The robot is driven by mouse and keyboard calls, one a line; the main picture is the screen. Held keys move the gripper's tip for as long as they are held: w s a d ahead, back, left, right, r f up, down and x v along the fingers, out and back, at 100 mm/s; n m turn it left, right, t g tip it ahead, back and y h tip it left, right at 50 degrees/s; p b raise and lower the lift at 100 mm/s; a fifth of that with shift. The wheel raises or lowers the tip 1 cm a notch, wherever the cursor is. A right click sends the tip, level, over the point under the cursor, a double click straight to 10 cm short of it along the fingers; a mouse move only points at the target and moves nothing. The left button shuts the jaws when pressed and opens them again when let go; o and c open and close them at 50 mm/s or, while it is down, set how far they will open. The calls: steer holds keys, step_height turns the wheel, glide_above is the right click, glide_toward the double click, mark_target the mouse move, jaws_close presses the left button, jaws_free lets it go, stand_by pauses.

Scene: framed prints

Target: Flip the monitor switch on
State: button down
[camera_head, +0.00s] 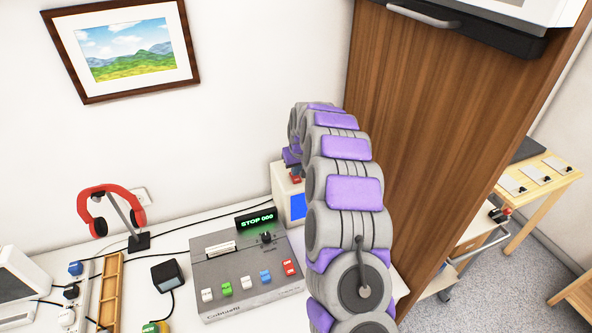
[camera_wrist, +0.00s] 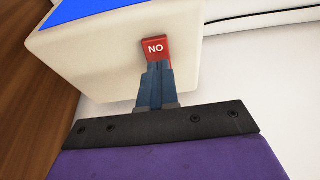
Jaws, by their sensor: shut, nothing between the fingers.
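The monitor is a small cream box (camera_wrist: 95,65) with a blue screen (camera_wrist: 95,8), filling the upper part of the wrist view. In the head view the monitor (camera_head: 280,192) stands behind the grey console, partly hidden by my arm. Its red switch (camera_wrist: 155,48) bears letters that read "NO" from this side. My gripper (camera_wrist: 155,68) is shut and empty. Its fingertips are at the lower edge of the red switch and overlap it; whether they touch it I cannot tell. In the head view my gripper is mostly hidden by my arm.
A grey console (camera_head: 240,270) with coloured switches and a green "STOP" display (camera_head: 256,220) sits in front of the monitor. Red headphones (camera_head: 110,210) on a stand and a power strip are at left. A tall wooden panel (camera_head: 440,110) rises at right.

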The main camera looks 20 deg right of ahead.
steer(key=s+p+v, duration=0.1)
steer(key=p+v, duration=0.1)
steer(key=v, duration=1)
steer(key=shift+s, duration=0.45)
steer(key=shift+r, duration=0.1)
steer(key=s+a+r+g, duration=0.1)
steer(key=s+a+r, duration=0.1)
steer(key=s+a, duration=0.35)
steer(key=s+a+r+g, duration=0.1)
steer(key=s+a+r, duration=0.1)
steer(key=s, duration=0.7)
steer(key=s+a+r, duration=0.2)
steer(key=s+a, duration=0.2)
steer(key=s, duration=0.3)
steer(key=s+a+f+g, duration=0.2)
steer(key=s+g, duration=0.1)
steer(key=s, duration=2.4)
steer(key=c, duration=1.8)
jaws_free()
steer(key=shift+w+a, duration=0.1)
